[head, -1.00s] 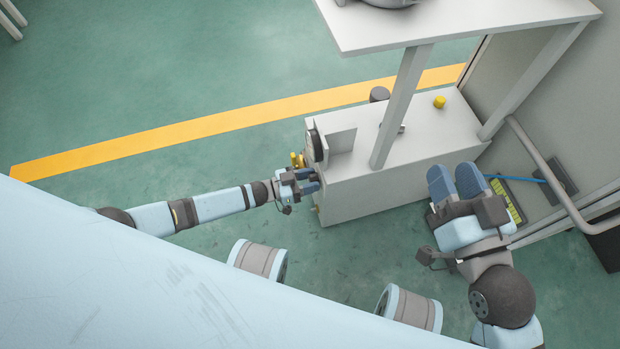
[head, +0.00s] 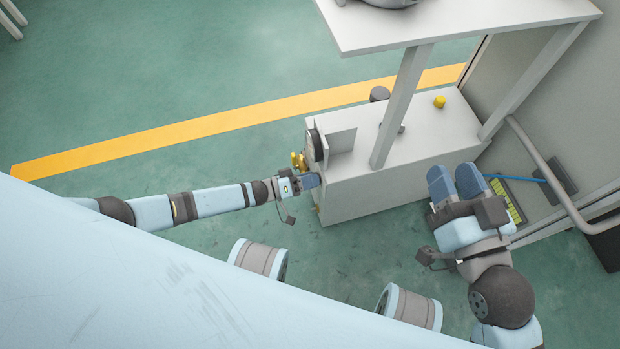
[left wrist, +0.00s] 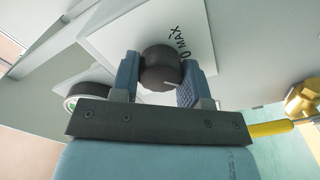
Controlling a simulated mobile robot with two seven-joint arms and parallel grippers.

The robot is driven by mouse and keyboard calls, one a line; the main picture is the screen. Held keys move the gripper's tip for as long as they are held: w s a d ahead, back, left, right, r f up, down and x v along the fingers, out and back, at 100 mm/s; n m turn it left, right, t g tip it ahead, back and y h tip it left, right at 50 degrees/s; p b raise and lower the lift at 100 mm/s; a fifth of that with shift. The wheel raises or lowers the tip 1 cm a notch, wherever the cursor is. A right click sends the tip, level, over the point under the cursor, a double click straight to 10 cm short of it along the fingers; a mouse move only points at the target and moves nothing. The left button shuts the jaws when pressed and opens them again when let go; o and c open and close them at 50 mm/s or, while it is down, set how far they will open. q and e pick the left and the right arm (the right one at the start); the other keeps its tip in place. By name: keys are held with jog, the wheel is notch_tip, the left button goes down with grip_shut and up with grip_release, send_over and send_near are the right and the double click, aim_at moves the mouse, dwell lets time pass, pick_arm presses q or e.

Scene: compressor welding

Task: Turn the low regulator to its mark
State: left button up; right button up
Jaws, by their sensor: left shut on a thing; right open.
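The low regulator is a dark round knob (left wrist: 160,68) with a pale pointer line, in the left wrist view. It sits on a white plate (left wrist: 125,35) printed with "0" and "MAX" beside it. My left gripper (head: 312,181) is at the left end of the grey cabinet (head: 360,190). In the left wrist view its two blue fingers (left wrist: 160,80) stand on either side of the knob and are shut on it. The pointer line points toward the right finger, near the "0". In the head view the knob is hidden. My right gripper (head: 457,180) is open and empty, right of the cabinet.
A round gauge (head: 315,146) and yellow brass fittings (head: 298,161) sit close to my left gripper. Green floor is clear at the left.

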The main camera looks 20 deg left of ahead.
pick_arm(q)
jog(key=shift+n, duration=0.3)
dwell(0.4)
jog(key=o, duration=0.9)
jog(key=shift+s+a, duration=0.1)
jog(key=p+v, duration=0.2)
jog(key=v, duration=1.1)
jog(key=shift+s+a+p, duration=0.25)
jog(key=shift+p, duration=0.1)
pick_arm(e)
notch_tip(320, 180, up, 4)
jog(key=shift+s+d+f+t, duration=0.15)
jog(key=shift+t, duration=0.65)
jog(key=shift+r, duration=0.25)
